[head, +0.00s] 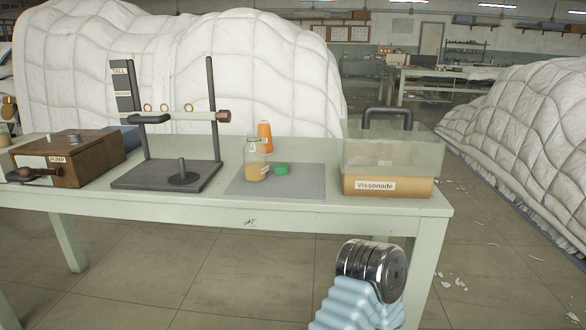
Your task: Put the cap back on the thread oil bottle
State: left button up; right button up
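The thread oil bottle (257,170) is clear glass with amber oil in its lower part and a small label. It stands upright on a grey mat (300,187) on the table, and no cap shows on its neck. A green cap (281,169) lies on the mat just right of the bottle, apart from it. Neither of my grippers shows in the head view. Only a blue ribbed sleeve and a chrome part of my arm show at the bottom right, in front of the table and below its top.
A pale green table (330,212) carries everything. An orange spool (265,136) stands behind the bottle. Left are a dark stand (160,178) with a crossbar and a wooden box (75,158). Right is a clear-lidded container (390,180) labelled Vissonade. The mat's front is clear.

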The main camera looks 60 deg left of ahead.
aim_at(254, 151)
jog(key=k+j, duration=0.45)
jog(key=j, duration=0.25)
jog(key=k+j, duration=0.25)
jog(key=j, duration=0.1)
